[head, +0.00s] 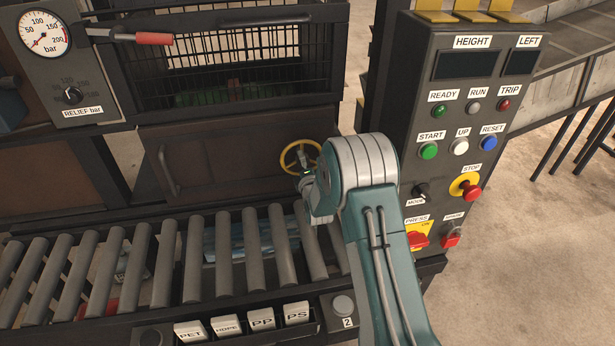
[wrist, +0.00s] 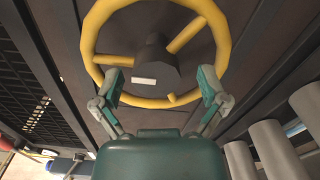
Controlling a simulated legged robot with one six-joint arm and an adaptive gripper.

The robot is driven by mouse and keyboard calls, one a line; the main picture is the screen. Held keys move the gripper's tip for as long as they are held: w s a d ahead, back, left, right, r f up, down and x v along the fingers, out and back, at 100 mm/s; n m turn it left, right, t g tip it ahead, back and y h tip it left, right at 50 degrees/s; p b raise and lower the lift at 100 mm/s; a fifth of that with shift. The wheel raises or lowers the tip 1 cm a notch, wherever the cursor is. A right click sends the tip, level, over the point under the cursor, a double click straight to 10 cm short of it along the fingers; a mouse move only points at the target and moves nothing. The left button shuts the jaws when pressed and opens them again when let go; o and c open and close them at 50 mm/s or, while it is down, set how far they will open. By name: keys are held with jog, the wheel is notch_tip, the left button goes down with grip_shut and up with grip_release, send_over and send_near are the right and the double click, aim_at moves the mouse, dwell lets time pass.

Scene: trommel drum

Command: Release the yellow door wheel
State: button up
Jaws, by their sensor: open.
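The yellow door wheel (head: 300,157) is on the dark door (head: 225,155) behind the rollers, in the middle of the head view. The wrist view shows the wheel (wrist: 221,35) large, with spokes and a dark hub (wrist: 157,65) bearing a small white label. My gripper (wrist: 160,84) is open, its two fingers spread at the lower left and lower right of the rim. Whether the fingertips touch the rim I cannot tell. In the head view my arm hides most of the gripper.
A roller conveyor (head: 195,260) runs in front of the door. A control panel (head: 455,130) with buttons stands close to the right of my arm. A red-handled lever (head: 153,39) and a pressure gauge (head: 44,35) are at the upper left. Open floor (head: 530,240) lies at the right.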

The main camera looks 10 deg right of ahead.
jog(key=s, duration=1)
jog(key=s+r+m+g, duration=0.6)
jog(key=s+r+m, duration=0.4)
jog(key=r, duration=0.5)
jog(key=s+r+m+g, duration=0.2)
jog(key=s+m, duration=0.3)
jog(key=s, duration=0.8)
jog(key=s+r+m+g, duration=0.2)
jog(key=s+m+g, duration=0.2)
jog(key=s, duration=0.9)
jog(key=shift+r+m, duration=0.15)
jog(key=shift+m, duration=0.55)
